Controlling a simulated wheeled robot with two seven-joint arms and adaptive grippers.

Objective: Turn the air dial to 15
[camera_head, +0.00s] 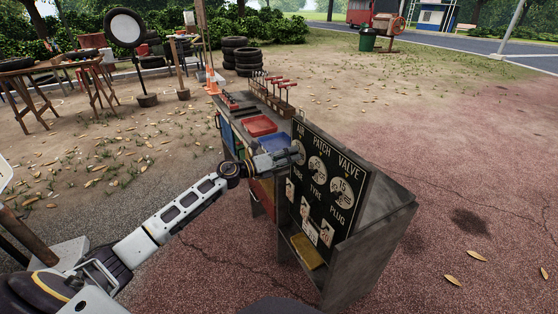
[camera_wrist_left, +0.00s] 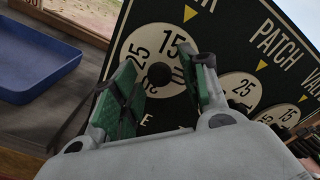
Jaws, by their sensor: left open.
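The black panel (camera_head: 330,190) on the cart carries white dials under the words AIR, PATCH and VALVE. The air dial (camera_wrist_left: 139,50) is a white disc with 15 and 25 readable and a dark round knob (camera_wrist_left: 160,74) at its centre. The 15 lies about in line with the yellow pointer (camera_wrist_left: 190,13) above the dial. My left gripper (camera_head: 293,156) is at the air dial and partly hides it in the head view. In the wrist view its green-padded fingers (camera_wrist_left: 166,80) are open on either side of the knob; contact cannot be told. My right gripper is not in view.
A patch dial (camera_wrist_left: 241,87) sits right of the air dial. A blue tray (camera_wrist_left: 35,60) and a red tray (camera_head: 259,125) lie on the cart top behind the panel. A rack with red-handled tools (camera_head: 280,88) stands farther back. Ground right of the cart is clear.

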